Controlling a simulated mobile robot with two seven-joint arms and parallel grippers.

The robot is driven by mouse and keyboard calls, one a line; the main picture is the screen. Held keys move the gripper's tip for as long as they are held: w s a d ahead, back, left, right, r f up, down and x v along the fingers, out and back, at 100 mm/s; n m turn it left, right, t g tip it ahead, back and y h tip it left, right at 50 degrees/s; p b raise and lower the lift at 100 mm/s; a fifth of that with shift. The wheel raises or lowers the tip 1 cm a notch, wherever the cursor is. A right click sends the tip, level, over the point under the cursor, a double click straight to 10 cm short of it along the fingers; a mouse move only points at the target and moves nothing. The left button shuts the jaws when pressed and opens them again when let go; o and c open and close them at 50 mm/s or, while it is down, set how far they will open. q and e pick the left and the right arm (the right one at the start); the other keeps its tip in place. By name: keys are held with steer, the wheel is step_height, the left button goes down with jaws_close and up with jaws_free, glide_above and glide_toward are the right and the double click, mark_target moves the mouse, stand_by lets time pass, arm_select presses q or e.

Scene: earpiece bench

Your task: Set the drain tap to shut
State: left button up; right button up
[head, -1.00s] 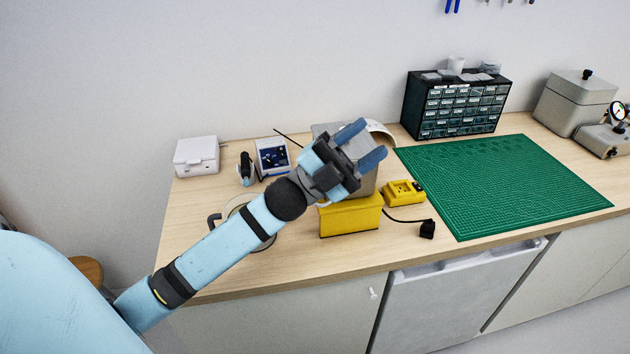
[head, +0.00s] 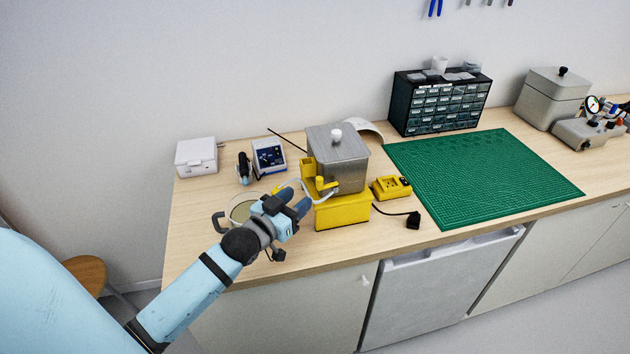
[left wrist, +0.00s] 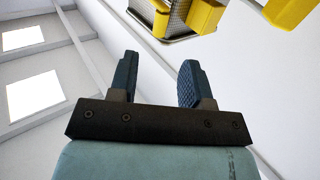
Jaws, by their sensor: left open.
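The metal tank (head: 338,158) with a white-knobbed lid stands on a yellow stand (head: 343,212). A yellow tap (head: 321,184) sits on its front left side, with a pale tube curving from it. Which way the tap is set is too small to tell. My left gripper (head: 294,203) is open and empty, in front of and left of the tap, apart from it. In the left wrist view my two fingers (left wrist: 158,82) stand apart with nothing between them. Yellow parts and the edge of the tank (left wrist: 182,14) show beyond them. My right gripper is not in view.
A pot (head: 238,208) stands behind my left gripper. A yellow charger (head: 390,187) with a black plug (head: 413,220) lies right of the tank. A soldering station (head: 269,157) and white box (head: 196,157) are at the back left. The green mat (head: 480,180) is clear.

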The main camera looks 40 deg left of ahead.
mark_target(317, 182)
arm_select(q)
steer(key=w, duration=0.4)
steer(key=w+p, duration=0.1)
steer(key=w, duration=0.2)
steer(key=shift+w+d, duration=0.1)
steer(key=shift+d, duration=0.15)
jaws_close()
